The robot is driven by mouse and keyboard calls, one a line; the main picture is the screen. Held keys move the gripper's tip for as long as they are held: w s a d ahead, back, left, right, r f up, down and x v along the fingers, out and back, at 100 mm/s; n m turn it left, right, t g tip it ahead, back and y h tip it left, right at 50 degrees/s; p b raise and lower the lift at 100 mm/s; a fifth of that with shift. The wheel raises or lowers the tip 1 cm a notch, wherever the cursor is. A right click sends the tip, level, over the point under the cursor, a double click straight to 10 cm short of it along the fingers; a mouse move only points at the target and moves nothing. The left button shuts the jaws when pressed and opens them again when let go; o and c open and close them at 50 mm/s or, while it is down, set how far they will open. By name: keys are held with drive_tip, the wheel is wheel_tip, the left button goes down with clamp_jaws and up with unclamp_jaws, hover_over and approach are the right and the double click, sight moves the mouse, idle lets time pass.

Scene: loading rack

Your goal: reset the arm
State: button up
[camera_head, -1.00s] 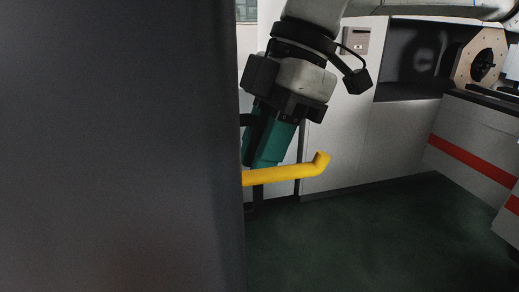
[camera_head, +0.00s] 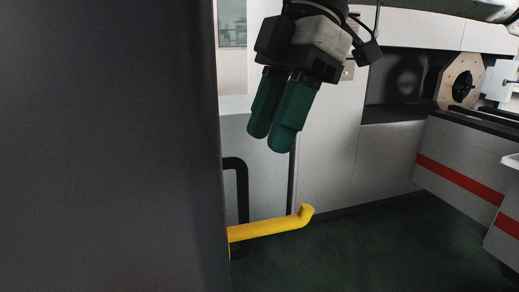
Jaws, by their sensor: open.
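My gripper (camera_head: 270,142) hangs from the top of the head view, with two green fingers pointing down and slightly left. The fingers stand a little apart with nothing between them. The gripper is in the air, above and clear of a yellow bar (camera_head: 270,228) with an upturned end. The upper part of my arm is cut off by the top edge of the view.
A large dark panel (camera_head: 105,150) fills the left side. A black bent tube (camera_head: 242,190) stands behind the yellow bar. At the right is a machine with a red stripe (camera_head: 462,181) and a round chuck (camera_head: 462,86). The dark green floor (camera_head: 380,245) is clear.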

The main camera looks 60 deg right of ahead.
drive_tip(key=shift+v, duration=1)
drive_tip(key=shift+f, duration=0.1)
